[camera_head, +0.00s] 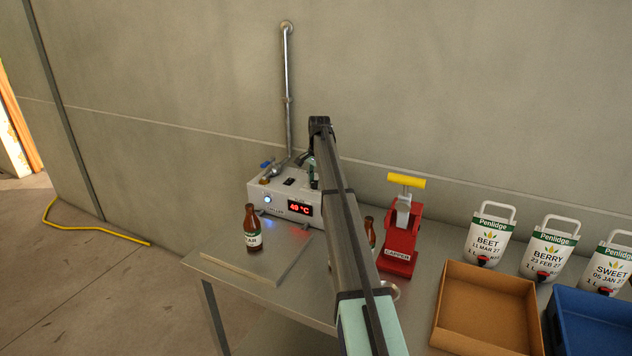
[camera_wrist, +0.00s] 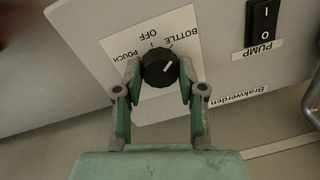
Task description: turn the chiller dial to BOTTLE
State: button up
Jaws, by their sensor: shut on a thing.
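The chiller (camera_head: 259,194) is a pale box at the back of the table, with a red temperature display and a lit blue light. In the wrist view its black round dial (camera_wrist: 159,67) sits on a white label (camera_wrist: 120,50) reading POUCH, OFF and BOTTLE. A white mark on the dial slants to the upper right; whether it lines up with a label tick I cannot tell. My gripper (camera_wrist: 160,82) is shut on the dial, one finger on each side. In the head view my arm hides the dial and the fingertips.
A PUMP switch (camera_wrist: 263,22) is right of the dial in the wrist view. A brown bottle (camera_head: 252,229) stands on a board before the chiller; another is partly behind my arm. A red capper (camera_head: 401,240), white pouches (camera_head: 488,236) and brown (camera_head: 450,300) and blue trays are to the right.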

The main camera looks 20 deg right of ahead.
jog(key=shift+s+f, duration=0.1)
jog(key=o, duration=1.1)
jog(key=shift+o, duration=0.2)
notch_tip(320, 180, up, 12)
jog(key=shift+s+d, duration=0.15)
jog(key=shift+s, duration=0.15)
